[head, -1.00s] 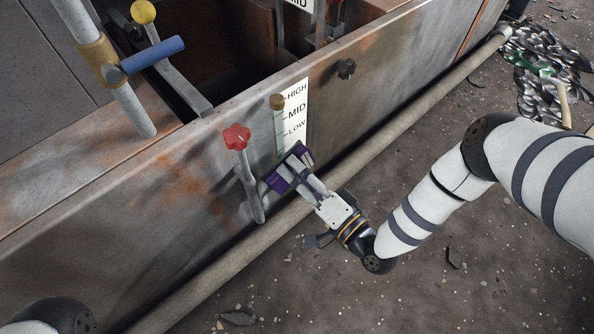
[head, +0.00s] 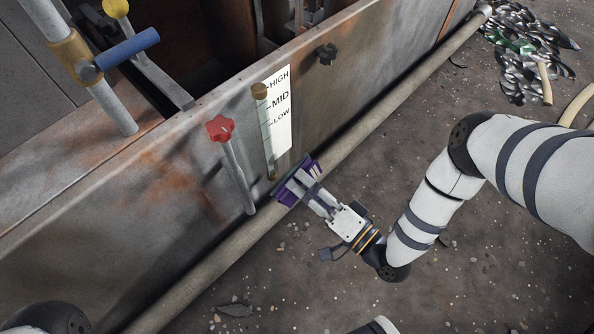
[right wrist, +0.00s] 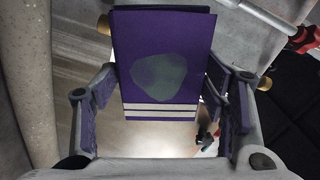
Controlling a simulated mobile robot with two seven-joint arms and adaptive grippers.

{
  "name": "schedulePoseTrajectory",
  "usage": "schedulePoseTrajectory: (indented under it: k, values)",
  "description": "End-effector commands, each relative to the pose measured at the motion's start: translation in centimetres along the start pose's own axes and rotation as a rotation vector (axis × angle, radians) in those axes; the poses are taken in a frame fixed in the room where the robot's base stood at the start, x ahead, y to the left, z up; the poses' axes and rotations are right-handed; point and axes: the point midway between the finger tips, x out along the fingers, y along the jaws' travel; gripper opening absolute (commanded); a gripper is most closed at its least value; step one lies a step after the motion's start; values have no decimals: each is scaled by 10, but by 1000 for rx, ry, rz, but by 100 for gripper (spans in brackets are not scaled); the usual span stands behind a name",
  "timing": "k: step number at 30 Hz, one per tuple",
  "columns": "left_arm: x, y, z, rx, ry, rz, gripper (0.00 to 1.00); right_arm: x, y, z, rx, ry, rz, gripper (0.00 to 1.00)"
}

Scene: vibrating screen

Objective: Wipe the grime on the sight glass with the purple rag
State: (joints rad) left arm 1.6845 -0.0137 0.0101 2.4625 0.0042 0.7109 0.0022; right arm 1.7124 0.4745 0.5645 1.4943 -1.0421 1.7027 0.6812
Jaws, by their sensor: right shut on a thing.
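The sight glass (head: 266,140) is an upright, pale green tube with a brass cap on the front wall, beside a white HIGH/MID/LOW scale (head: 281,105). I cannot make out distinct grime on it at this size. My right gripper (head: 303,186) is shut on the purple rag (head: 287,192), just below and right of the tube's lower end. In the head view I cannot tell whether the rag touches the glass. In the right wrist view the rag (right wrist: 130,40) is a flat pad between the fingers, with a grey-green smear and pale stripes. My left gripper is out of view.
A red-knobbed lever (head: 220,128) stands just left of the sight glass. A long pipe (head: 395,112) runs along the wall's foot. Metal scrap (head: 520,60) lies at upper right.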

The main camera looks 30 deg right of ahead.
Motion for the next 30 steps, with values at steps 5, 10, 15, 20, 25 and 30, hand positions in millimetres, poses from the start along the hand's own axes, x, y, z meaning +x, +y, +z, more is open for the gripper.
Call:
schedulePoseTrajectory:
  k: [5,10,15,20,25,30]
  values:
    - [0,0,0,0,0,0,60,-1,0,0,0,1,-1,44]
    - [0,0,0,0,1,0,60,-3,0,0,0,0,0,44]
    - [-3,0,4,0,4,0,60,-20,-1,0,0,-1,1,44]
    - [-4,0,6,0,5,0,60,-32,-1,0,0,0,-1,44]
    - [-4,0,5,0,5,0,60,-31,0,0,0,0,-1,44]
    - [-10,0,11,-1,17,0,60,-26,-26,-3,-1,-48,-23,44]
